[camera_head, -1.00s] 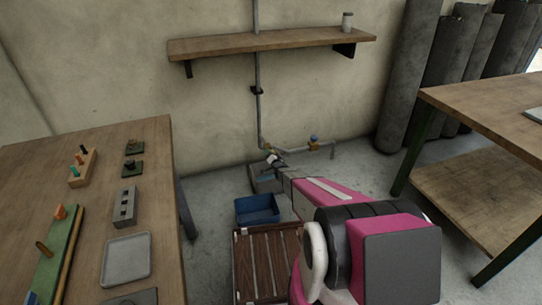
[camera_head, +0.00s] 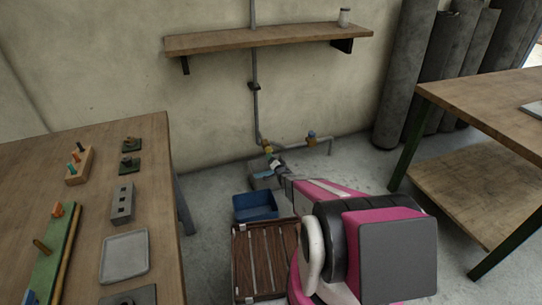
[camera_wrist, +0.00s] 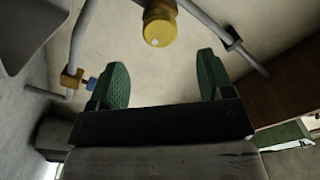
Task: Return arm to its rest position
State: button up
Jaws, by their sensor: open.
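My arm reaches down and forward from the lower right in the head view, its pink and grey links hiding part of the floor. My gripper (camera_head: 275,164) is at its far end, near the pipe by the wall. In the wrist view my gripper (camera_wrist: 162,80) is open, its two green fingertips wide apart with nothing between them. A yellow knob (camera_wrist: 158,28) on the pipe is ahead of the fingers, apart from them. It also shows in the head view (camera_head: 267,150).
A blue bin (camera_head: 255,206) and a slatted wooden crate (camera_head: 265,262) stand on the floor beside my arm. A workbench (camera_head: 75,215) is at left, another table (camera_head: 490,110) at right. A shelf (camera_head: 270,39) hangs above. A blue-handled valve (camera_head: 311,135) is on the pipe.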

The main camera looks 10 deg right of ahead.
jog(key=shift+v, duration=1)
jog(key=s+d+r+n+g+h, duration=0.2)
jog(key=s+r+g+h, duration=0.3)
jog(key=s+r+g, duration=0.5)
jog(key=s+a+r+n+g, duration=0.1)
jog(key=s+r+n+g, duration=0.1)
jog(key=s+r, duration=0.6)
jog(key=s+a+r+n+g+y, duration=0.1)
jog(key=s+r+g, duration=0.4)
jog(key=s, duration=1.2)
notch_tip(320, 180, up, 4)
jog(key=shift+s+a+r+n, duration=0.2)
jog(key=shift+s+a+n, duration=0.1)
jog(key=shift+a+n, duration=0.5)
jog(key=shift+d, duration=0.15)
